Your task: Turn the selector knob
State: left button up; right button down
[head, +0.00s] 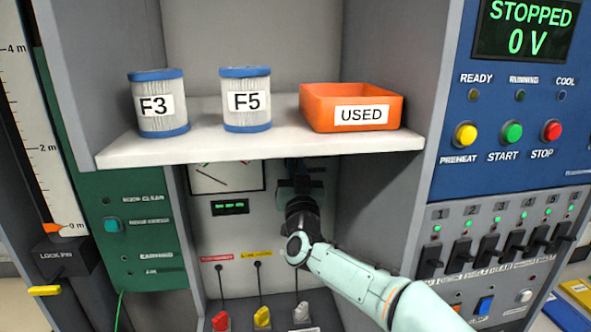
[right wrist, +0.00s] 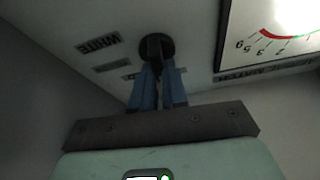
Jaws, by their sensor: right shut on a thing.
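The selector knob (right wrist: 153,45) is a dark round knob on the pale panel, near the top middle of the right wrist view. My right gripper (right wrist: 157,80) is shut on it, with its blue fingers on both sides of the knob's grip. In the head view my right gripper (head: 298,187) reaches under the shelf to the back panel, and the arm hides the knob there. Small label plates sit left of the knob in the wrist view, but only part of the lettering reads clearly. My left gripper is not in view.
A white shelf (head: 260,143) above my right arm bears filter F3 (head: 158,122), filter F5 (head: 245,113) and an orange USED bin (head: 320,108). A gauge (head: 226,177) is left of the gripper. Red, yellow and white plugs (head: 262,318) are below. A grey side wall (head: 385,215) stands close right.

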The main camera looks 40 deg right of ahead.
jog(key=m+g+h, duration=0.1)
jog(key=m, duration=0.2)
jog(key=m+g+h, duration=0.1)
jog(key=m, duration=0.2)
jog(key=m+g+h, duration=0.1)
jog(key=m, duration=0.1)
jog(key=shift+m, duration=0.4)
jog(key=shift+d+f+m+g+p, duration=0.15)
jog(key=shift+m+g, duration=0.55)
jog(key=shift+m, duration=0.85)
jog(key=shift+a+r+m+g+p, duration=0.15)
jog(key=shift+m+g, duration=0.55)
jog(key=shift+m, duration=0.9)
jog(key=shift+d+f+m+g+p, duration=0.15)
jog(key=shift+m+g, duration=0.55)
jog(key=shift+m, duration=0.85)
jog(key=c, duration=1.2)
grip_release()
jog(key=shift+o, duration=0.2)
jog(key=shift+s, duration=0.1)
